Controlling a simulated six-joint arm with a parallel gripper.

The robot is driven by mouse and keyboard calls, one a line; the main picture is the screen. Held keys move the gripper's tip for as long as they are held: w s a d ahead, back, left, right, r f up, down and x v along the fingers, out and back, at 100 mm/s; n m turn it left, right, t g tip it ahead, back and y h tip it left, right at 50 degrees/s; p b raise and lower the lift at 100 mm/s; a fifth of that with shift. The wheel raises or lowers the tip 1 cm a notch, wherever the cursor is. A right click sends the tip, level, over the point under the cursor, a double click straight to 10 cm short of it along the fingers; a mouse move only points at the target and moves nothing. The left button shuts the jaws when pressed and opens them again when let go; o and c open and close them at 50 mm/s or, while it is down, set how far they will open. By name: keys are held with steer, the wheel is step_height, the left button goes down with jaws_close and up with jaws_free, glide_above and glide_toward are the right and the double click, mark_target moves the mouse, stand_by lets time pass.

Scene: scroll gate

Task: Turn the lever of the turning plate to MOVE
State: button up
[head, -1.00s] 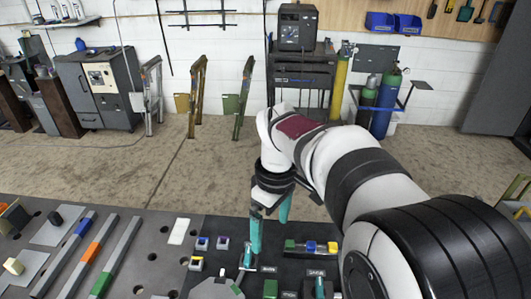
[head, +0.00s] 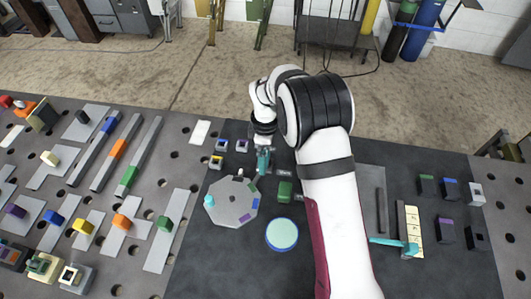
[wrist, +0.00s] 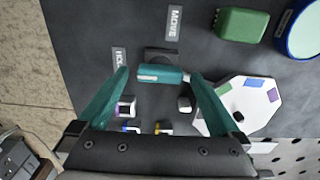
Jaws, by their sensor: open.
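The turning plate (head: 232,203) is a pale grey octagon with coloured marks. It also shows at the right of the wrist view (wrist: 250,103). A teal lever handle (wrist: 158,74) on a dark base lies crosswise between my fingertips in the wrist view. A MOVE label (wrist: 174,22) is above it, and a second label (wrist: 118,58), hard to read, is to its left. My gripper (wrist: 160,78) is open, with one teal finger on each side of the handle; I cannot tell whether they touch. In the head view my gripper (head: 264,163) is just beyond the plate's upper right, and hides the lever there.
A green block (wrist: 242,23) and a round pale-green disc with a blue rim (head: 282,234) are near the plate. Several small blocks stand close below the lever in the wrist view. Another teal lever (head: 393,243) is at the right. Sliders fill the left panel.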

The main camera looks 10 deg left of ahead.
steer(key=shift+f, duration=0.1)
steer(key=c, duration=1.3)
steer(key=m, duration=1.3)
steer(key=shift+m, duration=2.4)
